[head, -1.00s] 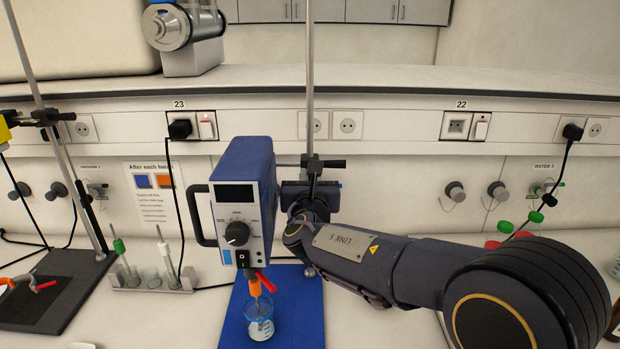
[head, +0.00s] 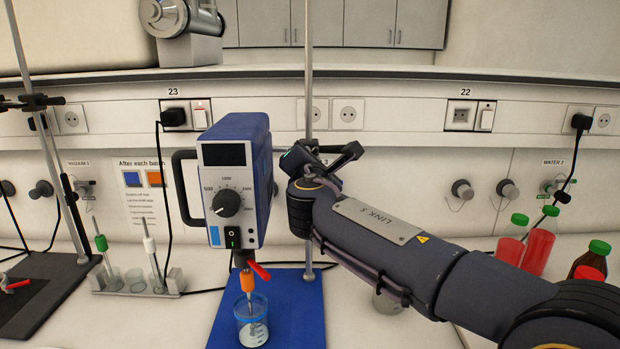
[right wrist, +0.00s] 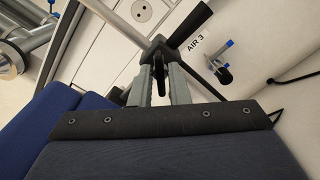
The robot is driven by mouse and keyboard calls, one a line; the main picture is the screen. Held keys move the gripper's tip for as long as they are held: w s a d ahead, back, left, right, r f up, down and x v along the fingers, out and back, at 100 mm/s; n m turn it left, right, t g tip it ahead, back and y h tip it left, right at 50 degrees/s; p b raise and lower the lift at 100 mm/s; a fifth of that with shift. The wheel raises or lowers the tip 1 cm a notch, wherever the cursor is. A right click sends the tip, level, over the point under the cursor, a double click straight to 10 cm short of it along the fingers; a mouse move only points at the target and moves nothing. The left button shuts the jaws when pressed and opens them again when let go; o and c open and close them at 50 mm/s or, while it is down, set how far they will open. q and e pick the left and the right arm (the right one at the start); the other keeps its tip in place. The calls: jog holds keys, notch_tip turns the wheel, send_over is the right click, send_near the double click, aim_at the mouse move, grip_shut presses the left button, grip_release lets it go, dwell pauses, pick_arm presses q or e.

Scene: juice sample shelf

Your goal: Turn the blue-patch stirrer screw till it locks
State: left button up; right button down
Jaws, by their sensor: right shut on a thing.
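The blue stirrer (head: 238,185) with a white dial front hangs on a metal stand rod (head: 309,90) above a blue base plate (head: 298,312). Its orange-collared shaft (head: 248,282) reaches into a beaker (head: 251,325). My right gripper (right wrist: 160,78) is at the clamp behind the stirrer's right side. In the right wrist view its grey fingers are shut on a dark clamp screw (right wrist: 158,62). In the head view my wrist hides most of that grip; a black clamp handle (head: 343,158) shows beside it, tilted up to the right. My left gripper is out of view.
Red-filled bottles (head: 538,250) stand at the right. A cable (head: 160,210) hangs at the left. A red lever (head: 260,271) sticks out under the stirrer.

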jog(key=shift+f+m+b, duration=0.15)
jog(key=shift+m+b, duration=1.9)
jog(key=shift+m, duration=0.25)
jog(key=shift+f+m+b, duration=0.15)
jog(key=shift+m+b, duration=1.9)
jog(key=shift+m, duration=0.25)
jog(key=c, duration=1.4)
grip_release()
jog(key=shift+d, duration=0.1)
jog(key=s+b, duration=0.2)
jog(key=s, duration=0.5)
jog(key=shift+s, duration=0.4)
